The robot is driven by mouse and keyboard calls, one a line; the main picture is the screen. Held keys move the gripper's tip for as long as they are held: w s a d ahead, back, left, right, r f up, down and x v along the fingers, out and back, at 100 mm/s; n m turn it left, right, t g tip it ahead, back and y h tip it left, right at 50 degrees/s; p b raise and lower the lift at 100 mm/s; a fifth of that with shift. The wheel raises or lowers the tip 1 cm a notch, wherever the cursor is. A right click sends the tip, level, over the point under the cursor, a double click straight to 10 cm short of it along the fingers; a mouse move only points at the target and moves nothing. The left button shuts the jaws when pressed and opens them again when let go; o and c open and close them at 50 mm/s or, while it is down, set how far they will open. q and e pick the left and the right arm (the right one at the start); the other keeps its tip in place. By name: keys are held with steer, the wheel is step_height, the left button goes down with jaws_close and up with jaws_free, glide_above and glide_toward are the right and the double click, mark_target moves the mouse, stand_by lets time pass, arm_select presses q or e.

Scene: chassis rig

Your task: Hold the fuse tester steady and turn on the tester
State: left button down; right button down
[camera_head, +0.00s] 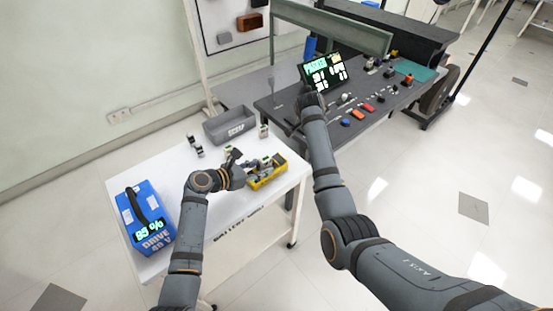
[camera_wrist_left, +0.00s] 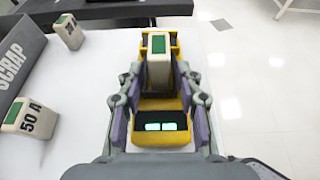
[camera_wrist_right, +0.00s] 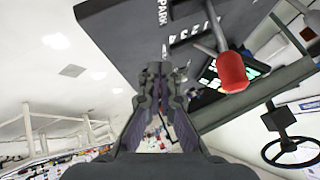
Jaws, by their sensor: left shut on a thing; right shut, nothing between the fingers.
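The yellow fuse tester (camera_head: 268,180) sits on the white cart near its right edge. In the left wrist view the tester (camera_wrist_left: 160,106) has a small dark display with lit green marks, and a cream block with a green top (camera_wrist_left: 159,62) stands upright at its far part. My left gripper (camera_head: 246,167) is shut on the tester, its fingers on both sides (camera_wrist_left: 157,85). My right gripper (camera_head: 308,97) is over the dark console by the lit screen, away from the tester. In the right wrist view it (camera_wrist_right: 154,72) is shut and empty.
A grey scrap bin (camera_head: 230,125), small fuse blocks (camera_head: 195,145) and a blue battery (camera_head: 146,215) stand on the white cart (camera_head: 190,190). The dark console (camera_head: 290,100) carries a lit screen (camera_head: 322,70) and several coloured controls. A red-tipped lever (camera_wrist_right: 231,72) stands close to my right gripper.

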arm_select(q)
steer(key=shift+d, duration=0.1)
arm_select(e)
steer(key=s+d+r+n+t+h, duration=0.2)
steer(key=d+r+n+t, duration=0.2)
steer(key=d+r+t, duration=0.5)
steer(key=s+a+f+n+g+y, duration=0.1)
steer(key=s+a+f+n+y, duration=0.4)
steer(key=s+a+n+y, duration=0.2)
steer(key=s+a+f+n+g+y, duration=0.2)
steer(key=s+a+f+n+y, duration=0.3)
steer(key=s+a+n+y, duration=0.3)
steer(key=shift+s+a+f+n, duration=0.15)
steer(key=shift+a+f+n, duration=0.2)
steer(key=shift+n, duration=0.35)
steer(key=shift+a, duration=0.1)
